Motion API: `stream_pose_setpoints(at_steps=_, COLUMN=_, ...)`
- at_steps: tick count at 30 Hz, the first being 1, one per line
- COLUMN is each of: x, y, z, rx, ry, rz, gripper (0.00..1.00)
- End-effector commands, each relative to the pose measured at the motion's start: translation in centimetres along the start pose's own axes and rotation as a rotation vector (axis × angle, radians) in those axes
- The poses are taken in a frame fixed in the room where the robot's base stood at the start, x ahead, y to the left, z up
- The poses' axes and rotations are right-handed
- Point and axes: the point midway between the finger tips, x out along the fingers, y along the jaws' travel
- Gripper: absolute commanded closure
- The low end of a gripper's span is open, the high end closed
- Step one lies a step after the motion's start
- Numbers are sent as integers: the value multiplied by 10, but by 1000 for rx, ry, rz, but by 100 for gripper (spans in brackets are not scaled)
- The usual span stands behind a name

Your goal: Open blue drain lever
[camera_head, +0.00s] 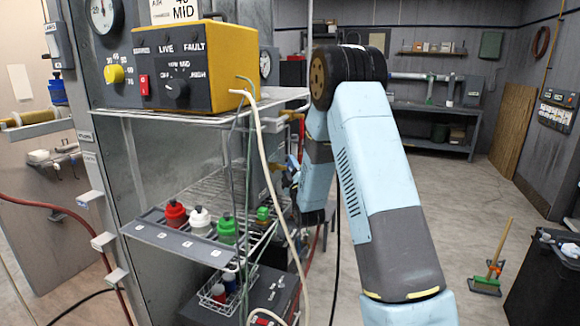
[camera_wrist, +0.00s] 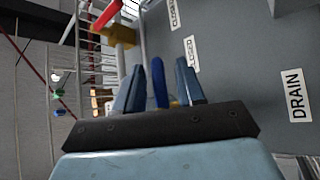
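The blue drain lever (camera_wrist: 159,84) shows in the wrist view as a dark blue bar. It stands between the two fingers of my gripper (camera_wrist: 158,88), which are apart, with a visible gap on each side of the lever. I cannot tell how deep the lever sits between them. In the head view my gripper (camera_head: 293,174) is small and partly hidden by my arm, beside the rack; the lever cannot be made out there.
A red lever (camera_wrist: 107,14) on a brass valve is beyond my gripper. In the head view a wire shelf (camera_head: 160,236) holds red, white and green bottles, under a yellow control box (camera_head: 215,62). A pale hose (camera_head: 283,215) hangs in front.

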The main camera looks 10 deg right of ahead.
Motion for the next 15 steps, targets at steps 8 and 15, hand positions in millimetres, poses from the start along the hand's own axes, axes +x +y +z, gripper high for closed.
stream_pose_setpoints(at_steps=8, x=7, y=0, z=0, rx=0, ry=0, rz=-1, gripper=62)
stream_pose_setpoints(at_steps=15, x=7, y=0, z=0, rx=0, ry=0, rz=-1, gripper=71)
